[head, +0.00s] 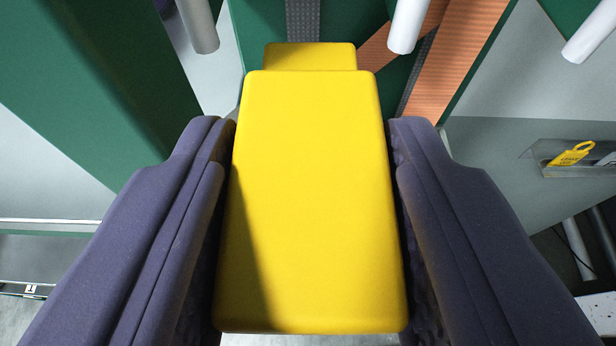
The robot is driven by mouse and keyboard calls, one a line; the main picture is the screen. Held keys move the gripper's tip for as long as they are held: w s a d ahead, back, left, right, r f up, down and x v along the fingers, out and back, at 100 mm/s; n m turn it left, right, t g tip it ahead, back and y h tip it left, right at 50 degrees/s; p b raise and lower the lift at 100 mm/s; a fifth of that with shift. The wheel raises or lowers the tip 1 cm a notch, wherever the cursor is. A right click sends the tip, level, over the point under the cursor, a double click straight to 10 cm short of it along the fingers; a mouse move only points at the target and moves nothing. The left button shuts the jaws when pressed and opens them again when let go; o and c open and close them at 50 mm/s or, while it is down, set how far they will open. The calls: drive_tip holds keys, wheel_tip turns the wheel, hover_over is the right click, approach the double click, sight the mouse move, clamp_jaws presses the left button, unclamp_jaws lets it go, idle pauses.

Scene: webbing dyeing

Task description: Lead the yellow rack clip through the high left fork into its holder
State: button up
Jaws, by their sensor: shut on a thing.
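The yellow rack clip (312,200) fills the middle of the head view, a large smooth block with a narrower step at its far end. My gripper (310,135) is shut on it, one dark purple finger against each side. The clip's far end points between the left and middle pegs, apart from both. I cannot tell which pegs form the high left fork. I cannot make out the holder.
An orange webbing strap (460,50) and a dark grey strap (303,20) run behind the clip. A green upright panel (100,80) stands at left. A small clear tray (590,168) with a yellow tag (571,153) is at right. A pale wall shows between.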

sight(311, 86)
drive_tip(key=w+r, duration=0.1)
drive_tip(key=r, duration=0.1)
drive_tip(key=r+p, duration=0.1)
drive_tip(key=r, duration=0.1)
drive_tip(key=w+r+p, duration=0.1)
drive_tip(key=r, duration=0.1)
drive_tip(key=shift+w+d, duration=0.15)
drive_tip(key=shift+w, duration=0.2)
drive_tip(key=shift+w+f, duration=0.1)
drive_tip(key=shift+w, duration=0.3)
drive_tip(key=shift+w+d, duration=0.1)
drive_tip(key=shift+w, duration=0.85)
wheel_tip(311, 86, down, 3)
drive_tip(key=b, duration=0.3)
drive_tip(key=shift+w, duration=0.15)
drive_tip(key=shift+f+b, duration=0.7)
drive_tip(key=shift+b, duration=0.2)
wheel_tip(311, 86, down, 2)
drive_tip(key=shift+f+b, duration=0.1)
drive_tip(key=shift+b, duration=1.15)
drive_tip(key=shift+a+f+b, duration=0.2)
drive_tip(key=shift+f+b, duration=1.85)
drive_tip(key=shift+f, duration=3.85)
